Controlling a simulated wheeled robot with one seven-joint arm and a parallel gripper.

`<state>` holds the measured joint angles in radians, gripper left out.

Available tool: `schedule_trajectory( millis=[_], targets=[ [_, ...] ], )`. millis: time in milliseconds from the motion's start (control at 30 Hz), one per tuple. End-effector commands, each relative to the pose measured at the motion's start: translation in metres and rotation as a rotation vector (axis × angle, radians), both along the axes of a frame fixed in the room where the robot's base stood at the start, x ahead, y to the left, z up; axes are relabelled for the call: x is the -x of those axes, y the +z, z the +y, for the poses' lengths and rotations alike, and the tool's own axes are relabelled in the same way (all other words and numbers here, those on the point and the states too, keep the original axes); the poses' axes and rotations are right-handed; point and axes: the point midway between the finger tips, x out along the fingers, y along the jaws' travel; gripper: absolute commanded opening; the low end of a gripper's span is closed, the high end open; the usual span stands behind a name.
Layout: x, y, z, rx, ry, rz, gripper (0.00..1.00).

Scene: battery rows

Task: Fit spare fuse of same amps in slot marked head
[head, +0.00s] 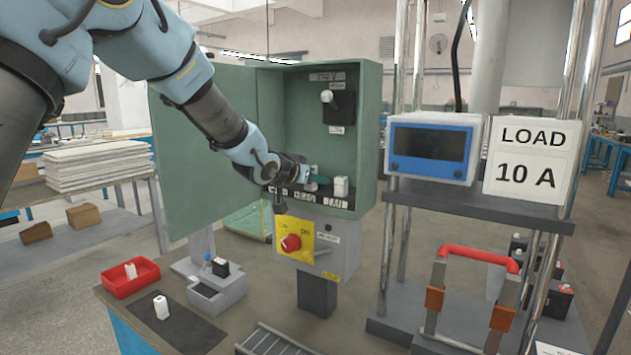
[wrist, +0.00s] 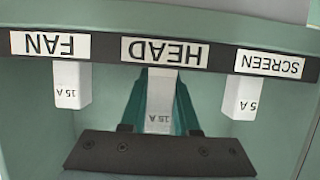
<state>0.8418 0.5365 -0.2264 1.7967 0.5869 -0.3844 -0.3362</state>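My gripper (head: 312,182) reaches into the open green fuse box (head: 368,110). In the wrist view, which shows the labels upside down, its teal fingers (wrist: 160,100) press on both sides of a white fuse (wrist: 159,98) marked 15 A, at the HEAD label (wrist: 165,52). Whether that fuse is fully seated cannot be told. A 15 A fuse (wrist: 70,85) sits at FAN and a 5 A fuse (wrist: 241,96) at SCREEN. One white fuse (head: 130,271) is in the red tray (head: 117,288); another (head: 161,307) lies on the dark mat (head: 190,330). Their ratings are unreadable.
The box door (head: 195,150) stands open at left. A red knob (head: 290,243) on a yellow plate is below the box. A sign (head: 530,160) reads LOAD 10 A, beside a blue display (head: 432,146). A grey device (head: 218,292) stands near the mat.

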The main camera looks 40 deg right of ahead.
Motion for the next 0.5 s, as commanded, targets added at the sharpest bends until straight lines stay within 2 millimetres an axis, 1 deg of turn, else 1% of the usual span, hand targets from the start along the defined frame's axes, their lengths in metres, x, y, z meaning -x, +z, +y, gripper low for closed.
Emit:
schedule_trajectory(
  millis=[33, 200, 300, 500],
  targets=[
    [0.0003, -0.0023, 0.0006, -0.005, 0.0, 0.001, 0.36],
    [0.0013, -0.0035, 0.0005, -0.006, -0.001, 0.003, 0.55],
    [0.0022, -0.004, 0.0002, -0.008, -0.003, 0.003, 0.64],
    [0.0038, -0.0051, -0.0002, -0.009, -0.006, 0.005, 0.64]
  ],
)
